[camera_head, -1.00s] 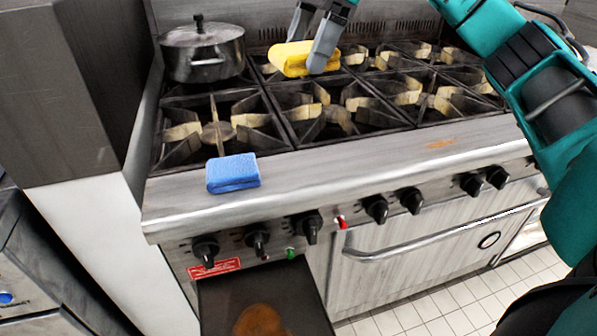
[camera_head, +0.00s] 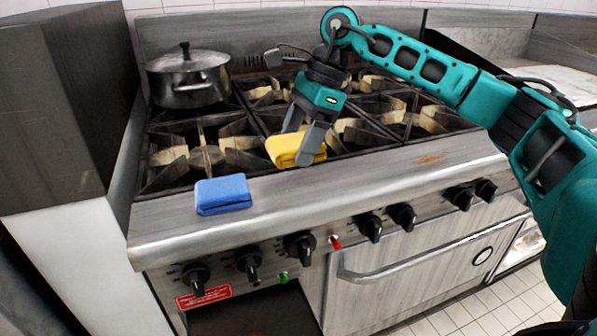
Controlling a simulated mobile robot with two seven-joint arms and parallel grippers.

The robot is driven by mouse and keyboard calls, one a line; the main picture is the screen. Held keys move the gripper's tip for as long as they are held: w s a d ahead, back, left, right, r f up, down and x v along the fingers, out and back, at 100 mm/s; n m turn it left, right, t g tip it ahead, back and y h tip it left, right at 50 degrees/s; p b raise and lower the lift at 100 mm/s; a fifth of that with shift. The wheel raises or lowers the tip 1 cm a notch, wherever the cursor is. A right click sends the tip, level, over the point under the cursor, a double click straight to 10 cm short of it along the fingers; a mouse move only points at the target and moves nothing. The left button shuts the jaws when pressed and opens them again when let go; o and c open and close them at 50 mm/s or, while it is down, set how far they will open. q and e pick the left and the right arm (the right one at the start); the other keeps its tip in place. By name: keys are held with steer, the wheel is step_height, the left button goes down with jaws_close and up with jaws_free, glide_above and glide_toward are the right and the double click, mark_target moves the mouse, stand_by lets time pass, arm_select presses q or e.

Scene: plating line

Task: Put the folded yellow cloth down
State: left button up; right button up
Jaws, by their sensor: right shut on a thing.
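The folded yellow cloth (camera_head: 286,150) is between the grey fingers of my right gripper (camera_head: 299,148), which is shut on it. Gripper and cloth are over the front edge of the stove's grates, close to the steel front ledge (camera_head: 400,163). I cannot tell whether the cloth touches the surface below. A folded blue cloth (camera_head: 223,195) lies on the front ledge, to the left of the yellow one and nearer to me. My left gripper does not show.
A lidded steel pot (camera_head: 188,80) stands on the back left burner. Black grates (camera_head: 205,155) cover the stove top. Knobs (camera_head: 300,248) line the front below the ledge. The ledge is bare to the right of the blue cloth.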

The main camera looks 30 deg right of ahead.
mark_target(298, 184)
steer(key=shift+f, duration=0.35)
step_height(298, 184, down, 5)
steer(key=shift+f+b, duration=0.15)
steer(key=shift+b, duration=0.3)
steer(key=shift+f, duration=0.15)
steer(key=o, duration=0.7)
steer(key=shift+c, duration=0.2)
